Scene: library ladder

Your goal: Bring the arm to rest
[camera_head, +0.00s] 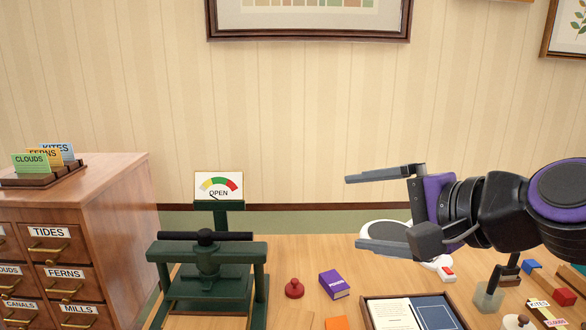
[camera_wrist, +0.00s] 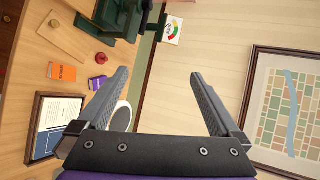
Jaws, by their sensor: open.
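My gripper (camera_head: 362,211) is open and empty, held in the air above the right part of the table. Its two fingers point left in the head view, spread wide apart. In the wrist view my gripper (camera_wrist: 165,95) shows both fingers with nothing between them but the wall behind. My arm reaches in from the right edge of the head view.
Below are a green press (camera_head: 207,265) with an "OPEN" dial (camera_head: 218,188), a purple book (camera_head: 334,284), a red knob (camera_head: 294,288) and a framed tray (camera_head: 462,318). A labelled drawer cabinet (camera_head: 110,205) stands at left. The air left of my gripper is clear.

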